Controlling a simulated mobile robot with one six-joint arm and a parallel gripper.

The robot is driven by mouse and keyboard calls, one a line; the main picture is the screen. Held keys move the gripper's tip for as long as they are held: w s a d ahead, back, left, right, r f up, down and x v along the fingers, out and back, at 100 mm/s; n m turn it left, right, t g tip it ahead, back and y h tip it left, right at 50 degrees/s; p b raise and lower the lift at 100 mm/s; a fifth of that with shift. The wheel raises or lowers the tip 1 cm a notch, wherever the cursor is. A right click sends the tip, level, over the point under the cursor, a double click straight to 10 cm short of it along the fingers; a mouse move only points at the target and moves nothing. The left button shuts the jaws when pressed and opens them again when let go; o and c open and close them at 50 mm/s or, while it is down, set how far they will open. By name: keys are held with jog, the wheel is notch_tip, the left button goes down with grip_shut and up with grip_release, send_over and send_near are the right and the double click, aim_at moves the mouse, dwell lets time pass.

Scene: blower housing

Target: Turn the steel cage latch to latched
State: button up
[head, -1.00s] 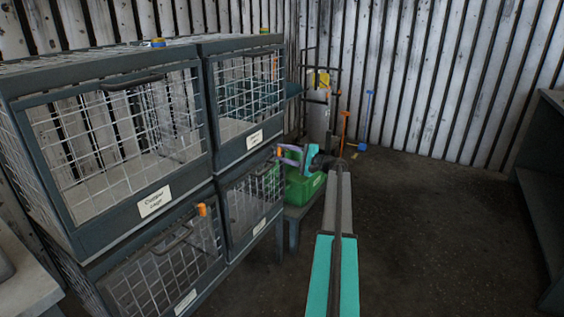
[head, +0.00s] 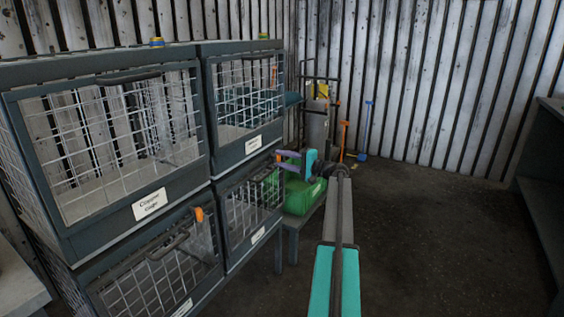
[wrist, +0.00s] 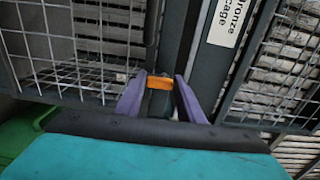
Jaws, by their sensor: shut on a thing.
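My gripper (head: 288,160) is at the top right edge of the lower right cage (head: 252,204). In the wrist view, its two purple fingers (wrist: 158,100) stand on either side of a small orange-tipped latch (wrist: 160,83) and are shut on it. The latch sits on the dark frame beside the cage labelled "Bronze cage" (wrist: 225,22). By its place, the held latch is on the lower right cage, whose label (head: 258,235) is too small to read. The fingers hide part of the latch, and I cannot tell its exact angle.
The "Copper cage" (head: 150,204) is at the upper left. Another orange latch (head: 199,214) is on the lower left cage. A green crate (head: 303,196) stands on a low table behind my gripper. Open floor (head: 430,230) lies to the right, before a dark bench.

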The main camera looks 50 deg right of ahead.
jog(key=o, duration=1.1)
jog(key=shift+a+f, duration=0.1)
jog(key=shift+f, duration=0.05)
jog(key=shift+c, duration=0.2)
jog(key=shift+s, duration=0.15)
jog(key=p+v, duration=0.1)
jog(key=v, duration=1.2)
jog(key=shift+s, duration=0.35)
